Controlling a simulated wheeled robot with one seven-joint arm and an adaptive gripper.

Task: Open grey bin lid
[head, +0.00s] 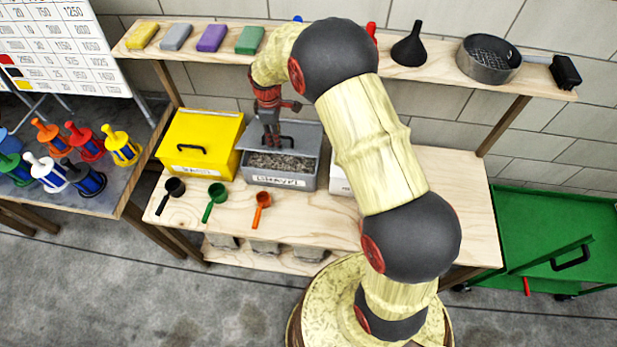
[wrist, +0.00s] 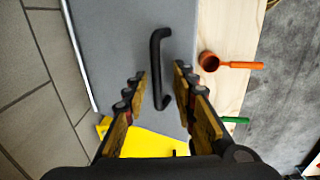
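The grey bin (head: 268,182) stands on the wooden bench, with dark gravel (head: 280,163) visible inside at its front. Its grey lid (head: 309,136) appears partly raised, with its front edge above the gravel. In the wrist view the lid (wrist: 110,40) fills the middle, and its black handle (wrist: 156,65) lies between my fingertips. My gripper (head: 270,140) points down at the lid in the head view. In the wrist view my gripper (wrist: 160,72) is open, with a gap on both sides of the handle. Contact with the handle cannot be told.
A yellow bin (head: 215,130) stands close on the left. Black (head: 172,187), green (head: 215,198) and orange (head: 261,205) scoops lie in front. My arm hides the bench's middle right.

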